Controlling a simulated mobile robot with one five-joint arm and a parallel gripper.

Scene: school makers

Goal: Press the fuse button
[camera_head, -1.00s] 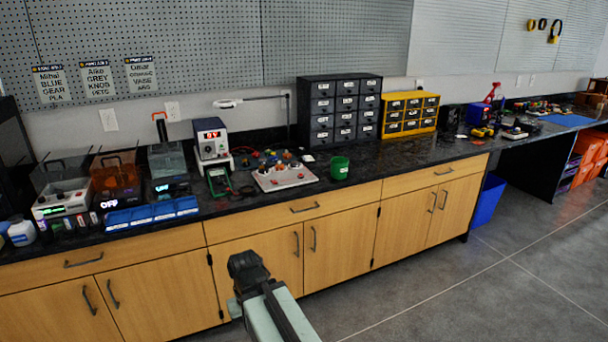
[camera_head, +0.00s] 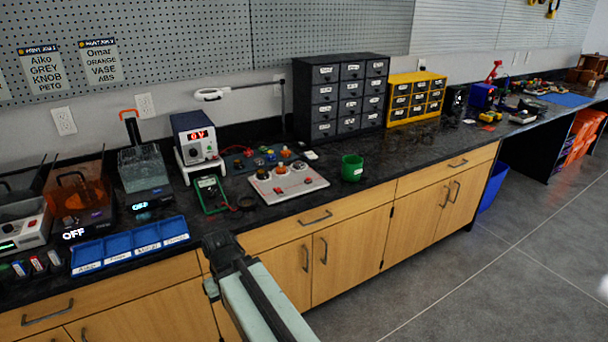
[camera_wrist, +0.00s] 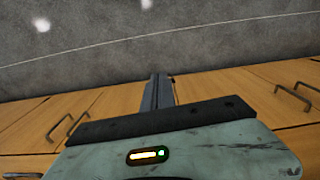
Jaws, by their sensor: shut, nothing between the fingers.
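A white board (camera_head: 287,181) with knobs and red parts lies on the black countertop in the head view. One of the small red parts on it may be the fuse button; it is too small to tell. My gripper (camera_head: 219,243) is shut and empty, in front of the cabinets and below the counter edge, left of the board and apart from it. In the wrist view my gripper (camera_wrist: 160,80) points out over the grey floor and the wooden cabinet fronts; the board is not seen there.
Blue bins (camera_head: 131,244) stand at left, black drawers (camera_head: 342,98) and yellow drawers (camera_head: 414,98) behind. The floor (camera_head: 460,280) at right is clear.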

